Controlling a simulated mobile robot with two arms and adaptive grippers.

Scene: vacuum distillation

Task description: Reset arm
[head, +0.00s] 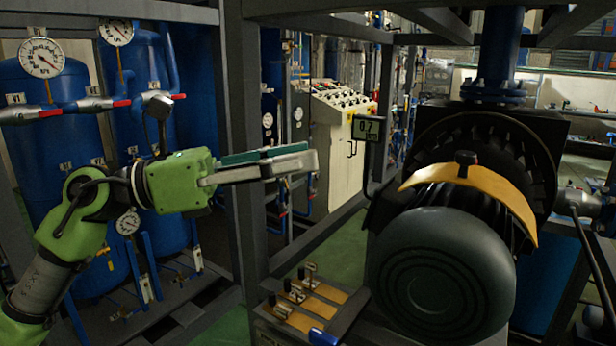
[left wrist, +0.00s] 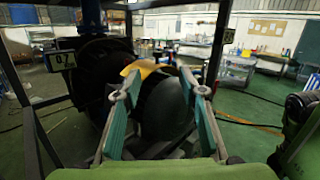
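My left arm comes in from the left in the head view. Its gripper (head: 308,160) points right and is held in the air in front of the steel frame, left of the motor pump. In the left wrist view the two fingers (left wrist: 162,90) with teal pads stand apart, with nothing gripped between them. The dark motor pump (left wrist: 165,108) with its yellow band shows beyond and between the fingers. My right gripper shows in neither view.
The large motor pump (head: 440,265) fills the right of the head view. A small display (head: 369,128) reads 0.7. Small valves on yellow plates (head: 312,285) sit below. Blue tanks (head: 40,150) with gauges and a steel post (head: 246,130) stand at left.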

